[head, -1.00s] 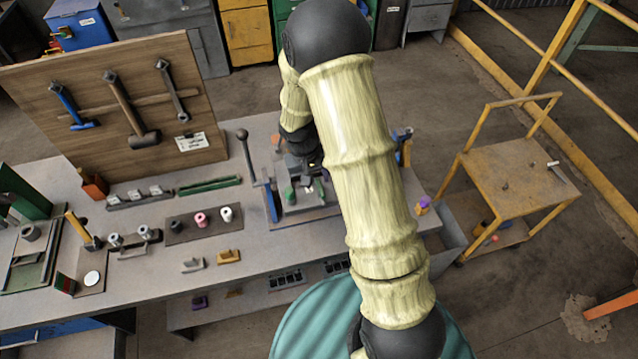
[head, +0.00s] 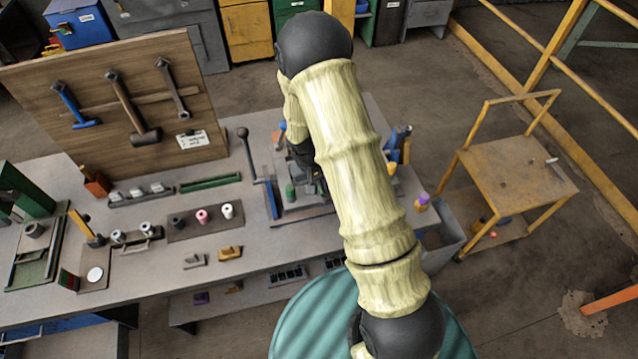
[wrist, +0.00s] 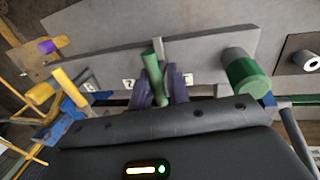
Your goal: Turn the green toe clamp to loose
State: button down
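In the wrist view, the green toe clamp's handle (wrist: 153,75) is a slim, slightly tilted green bar. My gripper (wrist: 162,88) has its two dark purple fingers on either side of this handle. The left finger looks very close to it; whether both fingers press on it cannot be told. The clamp's lower part is hidden by my gripper's dark body. In the head view, my arm hides the clamp and my fingertips, and only part of the grey fixture plate (head: 300,216) shows.
A green cylinder with a grey end (wrist: 245,78) stands right of my fingers. A yellow handle (wrist: 70,87) with blue parts is at left. A tall black-knobbed lever (head: 246,150) stands left of the fixture.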

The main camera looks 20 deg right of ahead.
jog(key=shift+m+b, duration=0.4)
jog(key=m+b, duration=0.1)
jog(key=m, duration=0.1)
jog(key=shift+w+f+m+g+b, duration=0.1)
jog(key=shift+m+g+b, duration=0.2)
jog(key=shift+b, duration=0.1)
jog(key=m+b, duration=0.1)
jog(key=m, duration=0.1)
jog(key=m+g+b, duration=0.1)
jog(key=m, duration=0.2)
jog(key=shift+d+y, duration=0.2)
jog(key=shift+y, duration=0.1)
jog(key=m, duration=0.5)
jog(key=shift+r+y, duration=0.2)
jog(key=shift+y, duration=0.2)
jog(key=m, duration=0.4)
jog(key=shift+d+m+g+y, duration=0.15)
jog(key=shift+m+g+y, duration=0.15)
jog(key=shift+y, duration=0.1)
jog(key=c, duration=1.4)
grip_release()
jog(key=shift+r, duration=0.1)
jog(key=w+r+b, duration=0.3)
jog(key=r, duration=1.3)
jog(key=shift+w+r, duration=0.15)
jog(key=shift+r, duration=0.25)
